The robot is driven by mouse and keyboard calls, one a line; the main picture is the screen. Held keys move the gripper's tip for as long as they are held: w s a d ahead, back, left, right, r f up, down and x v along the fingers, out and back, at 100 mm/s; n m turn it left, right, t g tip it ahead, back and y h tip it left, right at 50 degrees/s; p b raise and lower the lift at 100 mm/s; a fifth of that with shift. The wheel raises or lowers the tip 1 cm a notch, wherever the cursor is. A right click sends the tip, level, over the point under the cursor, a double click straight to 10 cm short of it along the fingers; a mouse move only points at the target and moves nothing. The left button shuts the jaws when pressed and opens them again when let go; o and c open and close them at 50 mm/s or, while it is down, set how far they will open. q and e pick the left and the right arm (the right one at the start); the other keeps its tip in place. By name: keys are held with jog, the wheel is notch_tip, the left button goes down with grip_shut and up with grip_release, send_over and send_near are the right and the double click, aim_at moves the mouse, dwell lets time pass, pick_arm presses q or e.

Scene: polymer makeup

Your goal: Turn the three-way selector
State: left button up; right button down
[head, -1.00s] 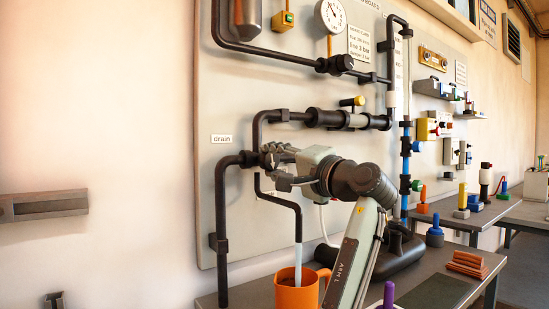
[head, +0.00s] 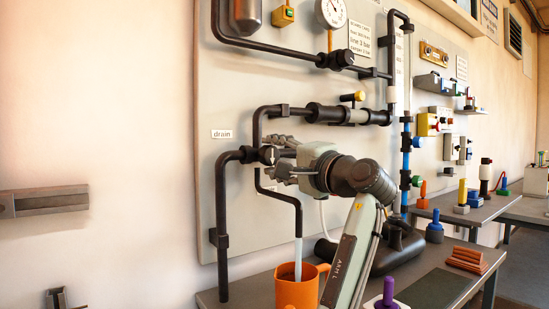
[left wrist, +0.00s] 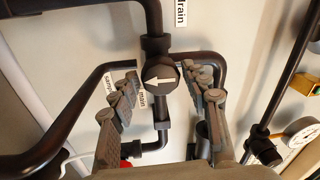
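The three-way selector (left wrist: 160,77) is a dark round knob with a white arrow, at a pipe junction on the wall panel. In the left wrist view the arrow points left. The label reading drain (left wrist: 181,12) is at the top, the main label (left wrist: 142,102) is just below left of the knob, and another label (left wrist: 108,88), partly hidden by a finger, is further left. In the head view the selector (head: 267,155) is at the tips of my left gripper (head: 276,157). That gripper is open, its fingers on either side of the knob with visible gaps. My right gripper is not in view.
Black pipes (head: 221,205) run around the selector, close to the fingers. An orange mug (head: 297,288) stands below on the bench (head: 255,291), under the outlet pipe. A yellow-handled valve (head: 358,97) and a gauge (head: 331,12) are above. Open wall lies to the left.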

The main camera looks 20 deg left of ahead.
pick_arm(q)
jog(key=shift+o, duration=0.6)
jog(key=v, duration=1.2)
dwell(6.2)
